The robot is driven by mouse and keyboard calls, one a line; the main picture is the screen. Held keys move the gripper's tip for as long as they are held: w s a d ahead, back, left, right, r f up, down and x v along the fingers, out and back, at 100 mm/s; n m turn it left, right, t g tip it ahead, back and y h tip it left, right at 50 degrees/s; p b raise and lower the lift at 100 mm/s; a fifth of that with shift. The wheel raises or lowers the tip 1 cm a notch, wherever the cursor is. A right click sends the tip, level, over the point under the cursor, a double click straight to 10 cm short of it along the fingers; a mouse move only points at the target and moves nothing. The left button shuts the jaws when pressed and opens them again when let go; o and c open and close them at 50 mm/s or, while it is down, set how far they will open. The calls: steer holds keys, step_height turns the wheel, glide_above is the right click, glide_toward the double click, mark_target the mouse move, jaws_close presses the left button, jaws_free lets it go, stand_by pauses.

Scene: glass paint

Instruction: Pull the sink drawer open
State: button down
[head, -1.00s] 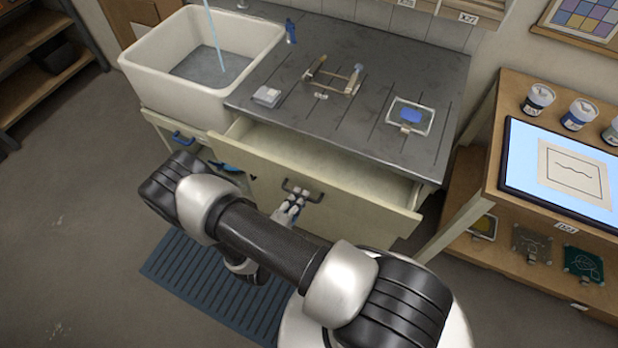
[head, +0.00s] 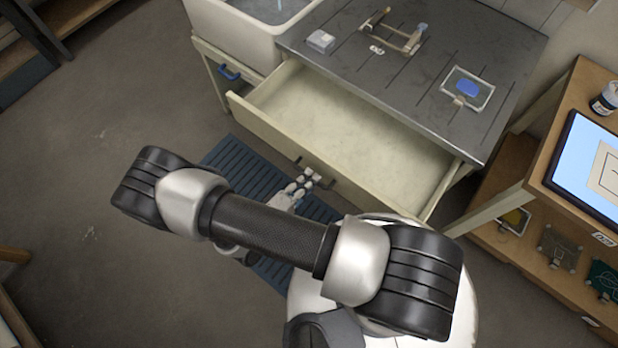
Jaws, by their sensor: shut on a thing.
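The sink drawer (head: 262,128) is a wide cream drawer under the grey counter. It stands well open, and its pale inside looks empty. Its dark bar handle (head: 328,183) is on the front panel, partly hidden by my gripper. My gripper (head: 312,177) is shut on the handle at the middle of the drawer front. My arm crosses the lower part of the view and hides some of the floor in front of the drawer.
The counter (head: 400,85) holds a small frame with a blue patch (head: 467,89). A wooden shelf unit (head: 522,183) stands close on the right. A blue slatted mat (head: 237,160) lies on the floor.

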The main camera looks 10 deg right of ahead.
steer(key=c, duration=1.7)
jaws_free()
steer(key=v, duration=1.2)
